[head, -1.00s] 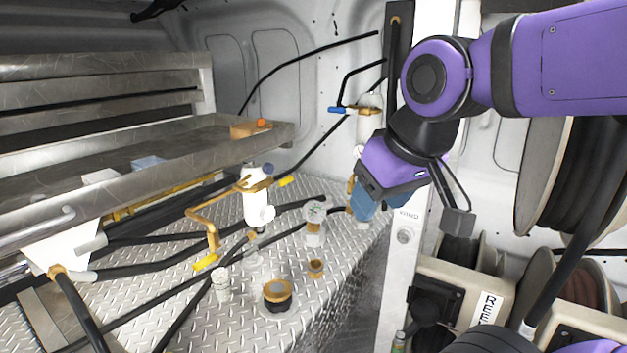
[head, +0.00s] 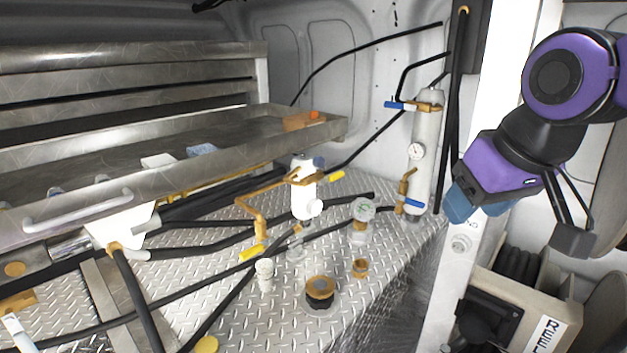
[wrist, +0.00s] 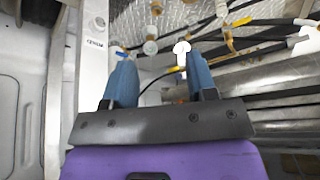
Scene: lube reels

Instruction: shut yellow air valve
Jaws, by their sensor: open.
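Two yellow valve handles show in the head view; I cannot tell which is the air valve. One yellow handle (head: 252,252) is at the lower end of a bent brass pipe (head: 262,192). The other yellow handle (head: 337,174) is just right of the white filter body (head: 303,192). In the wrist view they show as one handle (wrist: 240,21) at upper right and one (wrist: 179,69) between the fingers in the picture, farther off. My gripper (head: 474,206) has blue fingers, beside the white post, right of both handles and apart from them. It is open and empty (wrist: 161,76).
A grey cylinder (head: 427,130) with a gauge and blue handles stands left of my gripper. A white post (head: 497,130) and a reel box (head: 520,310) are close by. A metal shelf (head: 200,160) overhangs the tread-plate deck (head: 385,265). Black hoses cross the deck.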

